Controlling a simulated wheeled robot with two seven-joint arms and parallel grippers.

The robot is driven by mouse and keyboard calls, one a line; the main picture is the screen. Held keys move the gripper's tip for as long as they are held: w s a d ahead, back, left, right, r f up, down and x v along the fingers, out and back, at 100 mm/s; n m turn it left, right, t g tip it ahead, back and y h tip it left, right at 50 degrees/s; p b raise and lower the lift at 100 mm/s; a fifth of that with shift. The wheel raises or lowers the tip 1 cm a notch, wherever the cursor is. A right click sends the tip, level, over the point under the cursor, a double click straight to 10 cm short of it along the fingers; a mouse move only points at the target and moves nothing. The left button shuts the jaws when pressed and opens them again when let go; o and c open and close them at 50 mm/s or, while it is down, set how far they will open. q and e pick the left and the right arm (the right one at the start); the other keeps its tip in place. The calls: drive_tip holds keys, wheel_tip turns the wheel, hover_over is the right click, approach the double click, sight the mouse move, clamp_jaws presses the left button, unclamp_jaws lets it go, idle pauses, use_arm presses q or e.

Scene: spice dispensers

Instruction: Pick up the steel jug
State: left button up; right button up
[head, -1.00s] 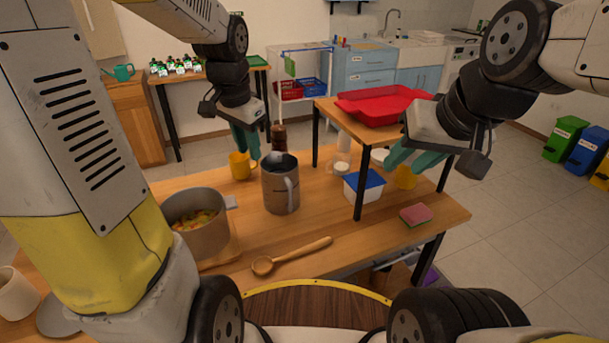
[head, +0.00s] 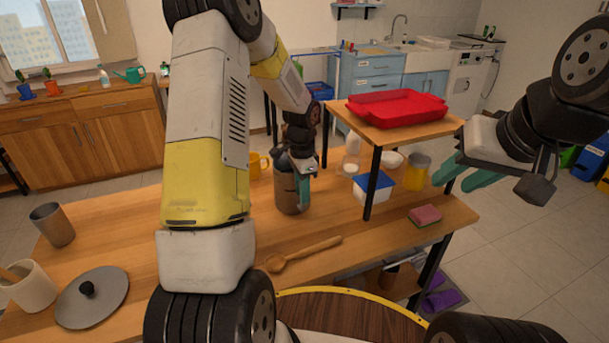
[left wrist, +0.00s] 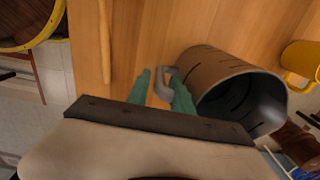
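The steel jug (head: 286,194) stands upright on the wooden table in the head view, partly covered by my left gripper. In the left wrist view the jug (left wrist: 215,75) shows its open rim, and its curved handle (left wrist: 162,88) lies between my left fingers. My left gripper (left wrist: 162,82) is open around the handle, with a visible gap at one side. In the head view my left gripper (head: 304,188) is at the jug's right side. My right gripper (head: 462,172) is open and empty, at the right beyond the small shelf.
A small shelf with a red tray (head: 397,108) stands right of the jug. A blue-lidded container (head: 373,188), a yellow mug (head: 257,163) and a sponge (head: 425,215) are nearby. A wooden spoon (head: 305,254) lies in front. A pot lid (head: 92,297) lies left.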

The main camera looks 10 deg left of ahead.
sight(303, 211)
use_arm(q)
drive_tip(key=shift+f, duration=1.55)
clamp_jaws()
drive_tip(key=shift+w+r, duration=0.1)
